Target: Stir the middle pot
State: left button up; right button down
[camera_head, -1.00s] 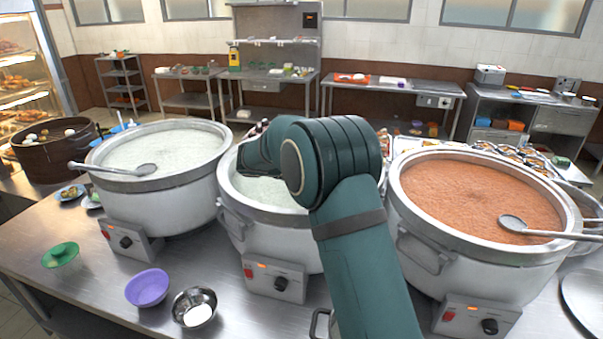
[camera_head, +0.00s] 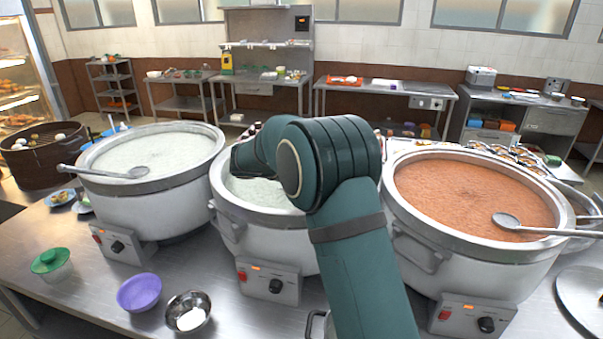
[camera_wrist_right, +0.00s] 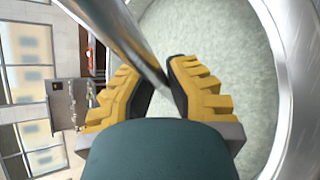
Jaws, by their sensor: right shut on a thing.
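The middle pot (camera_head: 262,230) is a large white stockpot with a metal rim, full of pale green-white congee (camera_head: 258,191). My right arm reaches over it and hides much of its opening; the right gripper is hidden behind the arm in the head view. In the right wrist view my right gripper (camera_wrist_right: 163,88) has its yellow, dark-padded fingers shut on a metal ladle handle (camera_wrist_right: 128,38), with the congee (camera_wrist_right: 205,35) and the pot's rim (camera_wrist_right: 290,70) beyond. The ladle's bowl is hidden. My left gripper is not in view.
The left pot (camera_head: 165,205) holds pale congee with a ladle (camera_head: 105,172) across its rim. The right pot (camera_head: 455,258) holds orange-brown congee, with a ladle (camera_head: 540,229) across it. A purple bowl (camera_head: 139,293) and metal bowl (camera_head: 187,313) sit on the counter in front.

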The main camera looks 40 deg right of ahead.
jog(key=shift+r, duration=0.1)
notch_tip(320, 180, up, 9)
jog(key=p, duration=0.6)
jog(key=shift+r+p, duration=0.15)
jog(key=shift+p, duration=0.2)
notch_tip(320, 180, up, 8)
jog(key=p, duration=0.1)
jog(key=shift+r, duration=0.2)
dwell(0.5)
jog(key=shift+m+t+h+b, duration=0.4)
jog(key=shift+m+t+b, duration=0.3)
jog(key=shift+b, duration=2.15)
jog(key=shift+d, duration=0.1)
